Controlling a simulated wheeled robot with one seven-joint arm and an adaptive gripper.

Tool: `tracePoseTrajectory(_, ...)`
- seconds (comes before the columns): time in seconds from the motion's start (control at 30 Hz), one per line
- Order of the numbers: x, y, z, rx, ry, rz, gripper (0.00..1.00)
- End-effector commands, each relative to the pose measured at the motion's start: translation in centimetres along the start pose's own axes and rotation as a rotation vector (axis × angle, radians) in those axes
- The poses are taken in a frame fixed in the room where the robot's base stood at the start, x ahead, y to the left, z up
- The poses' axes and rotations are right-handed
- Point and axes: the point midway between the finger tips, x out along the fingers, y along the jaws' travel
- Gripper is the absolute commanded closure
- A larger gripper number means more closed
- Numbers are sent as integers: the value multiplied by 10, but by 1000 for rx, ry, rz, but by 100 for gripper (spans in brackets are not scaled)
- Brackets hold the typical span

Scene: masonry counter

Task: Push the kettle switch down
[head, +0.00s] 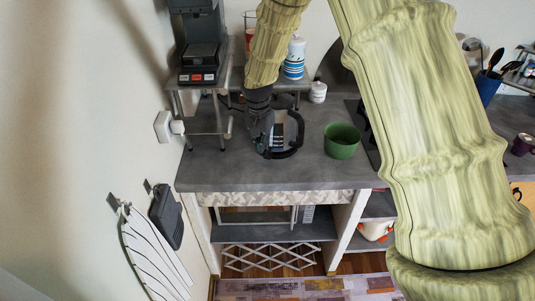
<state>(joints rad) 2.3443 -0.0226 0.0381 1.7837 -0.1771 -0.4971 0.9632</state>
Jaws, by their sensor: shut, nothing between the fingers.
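The kettle (280,138) stands upright on the grey counter in the head view, with a black loop handle (299,128) on its right side. My gripper (265,148), dark grey, reaches down from above at the kettle's left side and covers part of it. Its fingers are shut with nothing between them. I cannot tell whether they touch the kettle. The kettle switch cannot be made out at this size.
A green pot (341,141) stands right of the kettle. A coffee machine (201,50) sits on a raised metal shelf to the left. A blue-and-white striped canister (294,58) and a small white jar (317,92) are behind. Bare counter (225,176) lies in front.

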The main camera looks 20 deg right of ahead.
Motion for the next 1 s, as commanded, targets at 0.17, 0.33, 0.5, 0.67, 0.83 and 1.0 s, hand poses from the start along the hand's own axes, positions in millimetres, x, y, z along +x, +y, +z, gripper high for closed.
tracePoseTrajectory(0.17, -32, 0, 0, 0, 2, -1, 100)
tracePoseTrajectory(0.33, -51, 0, 0, 0, 1, -1, 100)
tracePoseTrajectory(0.5, -60, 0, 0, 0, -1, 1, 100)
tracePoseTrajectory(0.67, -61, 0, 0, 0, -1, 1, 100)
tracePoseTrajectory(0.83, -61, 0, 0, 0, -1, 1, 100)
tracePoseTrajectory(1.0, -40, 7, 9, -23, -11, 1, 100)
